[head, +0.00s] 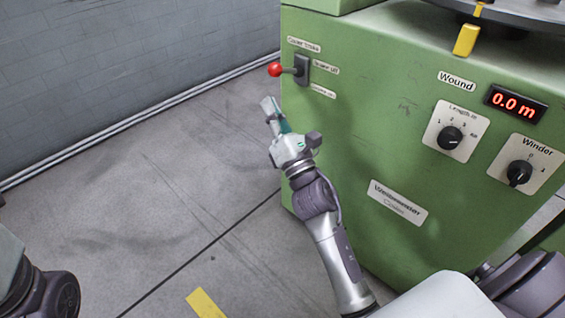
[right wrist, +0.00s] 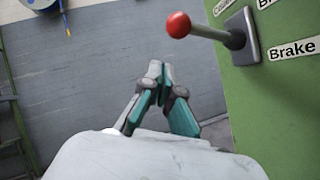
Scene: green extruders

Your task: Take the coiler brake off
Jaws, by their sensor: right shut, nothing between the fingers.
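The coiler brake lever has a red ball knob (head: 275,69) on a short grey stem, set in a dark plate (head: 301,69) on the upper left of the green machine's front. The lever sticks out to the left. In the right wrist view the red knob (right wrist: 178,25) is above and to the right of the fingertips. My right gripper (head: 269,106) is just below the knob, apart from it, shut and empty. Its fingers (right wrist: 160,72) meet at the tips in the right wrist view. My left gripper is not in view; only a part of my left arm shows at lower left.
The green coiler cabinet (head: 370,140) fills the right side, with a length knob (head: 450,138), a winder knob (head: 519,173) and a red display (head: 515,104) reading 0.0 m. A yellow piece (head: 466,40) hangs at its top. The floor (head: 150,200) to the left is clear up to a grey wall (head: 130,50).

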